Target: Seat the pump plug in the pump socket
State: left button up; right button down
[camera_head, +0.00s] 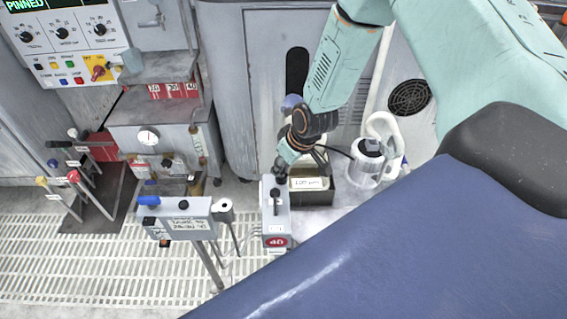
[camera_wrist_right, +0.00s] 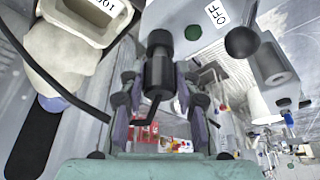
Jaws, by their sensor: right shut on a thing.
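My right gripper (camera_head: 287,160) comes down from the top at the back end of a small grey box (camera_head: 276,222) with a black switch and a red label. In the right wrist view my right gripper (camera_wrist_right: 157,105) is shut on the pump plug (camera_wrist_right: 159,70), a black stepped cylinder that points up toward the grey box (camera_wrist_right: 175,18). The plug's tip overlaps the box's edge in that view; I cannot tell whether they touch. The pump socket is not clearly visible. My left gripper is in neither view.
A black cable (camera_head: 338,151) runs right from my gripper toward a white jug-like vessel (camera_head: 368,165). A labelled tray (camera_head: 312,192) stands close right of the grey box. A signed post (camera_head: 183,218) stands to the left. A blue surface (camera_head: 400,250) fills the lower right.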

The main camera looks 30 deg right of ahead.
jog(key=shift+f+b, duration=0.7)
jog(key=shift+f, duration=0.15)
jog(key=c, duration=0.9)
grip_release()
jog(key=v, duration=0.7)
jog(key=shift+r, duration=0.2)
jog(key=shift+s, duration=0.15)
jog(key=s+a+f+m+g, duration=0.1)
jog(key=s+a+f, duration=0.2)
jog(key=s, duration=0.6)
jog(key=s+a+f+m+g, duration=0.1)
jog(key=s+a+f, duration=0.2)
jog(key=s, duration=0.6)
jog(key=s+a+f+m+g+h, duration=0.1)
jog(key=s+a+f+g, duration=0.1)
jog(key=s+f, duration=0.4)
jog(key=s+a, duration=0.1)
jog(key=s, duration=0.3)
jog(key=shift+f, duration=0.35)
